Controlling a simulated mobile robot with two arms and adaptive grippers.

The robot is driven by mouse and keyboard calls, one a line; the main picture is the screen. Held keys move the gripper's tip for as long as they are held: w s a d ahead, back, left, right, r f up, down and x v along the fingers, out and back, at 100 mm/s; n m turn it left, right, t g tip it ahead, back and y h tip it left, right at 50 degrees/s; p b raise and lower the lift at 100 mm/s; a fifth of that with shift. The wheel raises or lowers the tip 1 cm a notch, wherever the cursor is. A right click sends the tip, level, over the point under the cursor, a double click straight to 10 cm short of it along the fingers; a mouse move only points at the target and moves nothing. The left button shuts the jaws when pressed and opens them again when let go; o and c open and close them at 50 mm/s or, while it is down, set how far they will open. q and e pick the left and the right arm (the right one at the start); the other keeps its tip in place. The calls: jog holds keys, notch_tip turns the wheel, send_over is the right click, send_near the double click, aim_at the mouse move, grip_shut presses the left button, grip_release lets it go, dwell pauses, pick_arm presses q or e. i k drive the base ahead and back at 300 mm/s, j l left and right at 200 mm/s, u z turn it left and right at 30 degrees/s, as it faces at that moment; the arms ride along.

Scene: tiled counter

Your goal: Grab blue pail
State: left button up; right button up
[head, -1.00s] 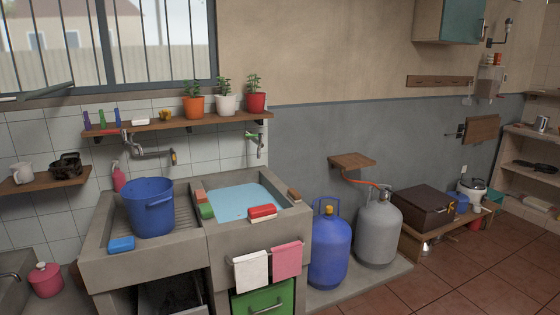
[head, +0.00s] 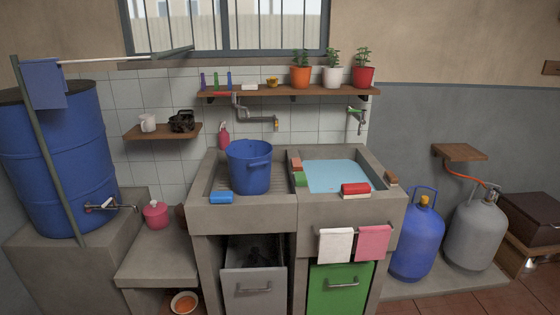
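The blue pail (head: 249,170) stands upright on the ribbed drainboard in the left half of the concrete sink (head: 245,215), near the middle of the head view. It has a wide rim and a handle on its right front side. Its inside is mostly hidden. Neither of my grippers shows in the head view, and nothing is touching the pail.
A blue sponge (head: 221,198) lies in front of the pail. The water-filled basin (head: 338,176) is to its right, with a red brush (head: 355,190) on its front edge. A shelf with potted plants (head: 301,72) hangs above. A large blue barrel (head: 55,165) stands at left.

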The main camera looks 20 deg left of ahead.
aim_at(250, 161)
jog(key=i+j, duration=0.3)
jog(key=j, duration=0.15)
jog(key=i+j, duration=0.3)
jog(key=j, duration=0.2)
jog(key=i+j, duration=0.25)
jog(key=j, duration=0.2)
jog(key=u, duration=0.05)
